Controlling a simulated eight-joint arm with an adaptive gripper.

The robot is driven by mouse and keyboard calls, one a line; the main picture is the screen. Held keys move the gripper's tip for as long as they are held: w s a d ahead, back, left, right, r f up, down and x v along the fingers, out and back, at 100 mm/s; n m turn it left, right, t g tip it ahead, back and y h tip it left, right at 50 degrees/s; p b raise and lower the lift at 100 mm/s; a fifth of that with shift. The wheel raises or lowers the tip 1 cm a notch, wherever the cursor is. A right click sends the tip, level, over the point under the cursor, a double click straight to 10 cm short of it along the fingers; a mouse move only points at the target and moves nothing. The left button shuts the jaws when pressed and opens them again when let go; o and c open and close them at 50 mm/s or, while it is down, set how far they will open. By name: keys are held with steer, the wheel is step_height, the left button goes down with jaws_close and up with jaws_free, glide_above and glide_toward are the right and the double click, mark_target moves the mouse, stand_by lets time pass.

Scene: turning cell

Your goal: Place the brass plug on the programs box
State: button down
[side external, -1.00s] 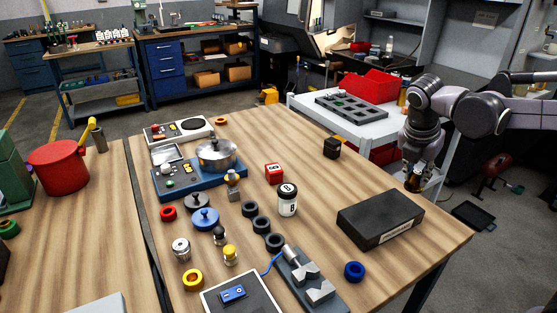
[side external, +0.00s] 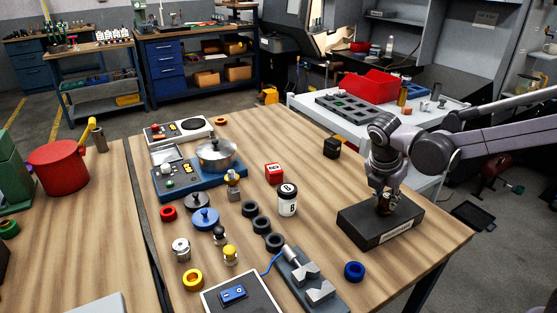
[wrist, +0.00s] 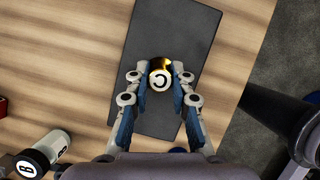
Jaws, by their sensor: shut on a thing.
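In the wrist view the dark box (wrist: 165,30) lies beneath the plug. The plug is low over the box top; I cannot tell whether it touches. My fingers partly hide the plug in the side view.
A blue ring (side external: 354,271) lies in front of the box. The table's right edge is close to the box.

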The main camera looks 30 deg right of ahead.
steer(key=shift+f, duration=0.2)
steer(key=c, duration=1.2)
jaws_free()
steer(key=shift+o, duration=0.2)
steer(key=shift+r, duration=0.1)
steer(key=v, duration=1.2)
steer(key=s+f+m+t+y, duration=0.4)
steer(key=s+f+m+t, duration=0.2)
steer(key=m, duration=1.4)
steer(key=shift+s+f+m, duration=0.3)
steer(key=shift+s+f, duration=0.25)
steer(key=shift+s, duration=0.3)
steer(key=shift+d, duration=0.15)
